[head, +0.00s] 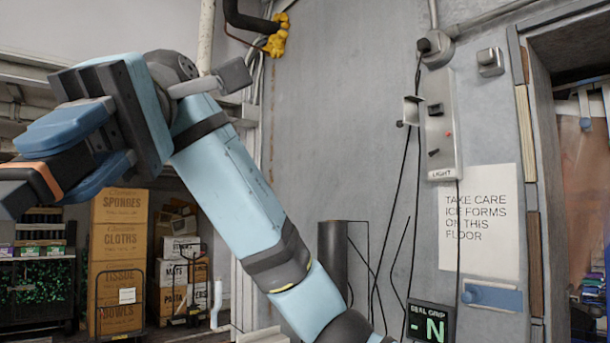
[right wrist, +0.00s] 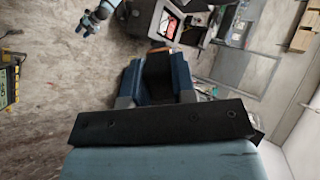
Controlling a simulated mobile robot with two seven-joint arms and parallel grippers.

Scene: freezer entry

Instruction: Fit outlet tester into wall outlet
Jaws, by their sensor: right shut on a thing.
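My right gripper (head: 45,163) is raised at the left of the head view. Its blue fingers are shut on a black block with an orange band, which looks like the outlet tester (head: 22,190). In the right wrist view the dark tester (right wrist: 157,72) sits between the fingers of my right gripper (right wrist: 157,85); its far end is hard to make out. A grey wall box (head: 446,120) marked LIGHT, with black fittings and a red dot, is far right of the gripper. I cannot tell whether one fitting is the wall outlet.
Cables hang below the wall box beside a dark upright cylinder (head: 333,255). A paper sign (head: 480,220) and a display reading N (head: 431,322) are lower right, near a doorway. Stacked cartons (head: 118,235) stand behind at left. The wall's upper middle is bare.

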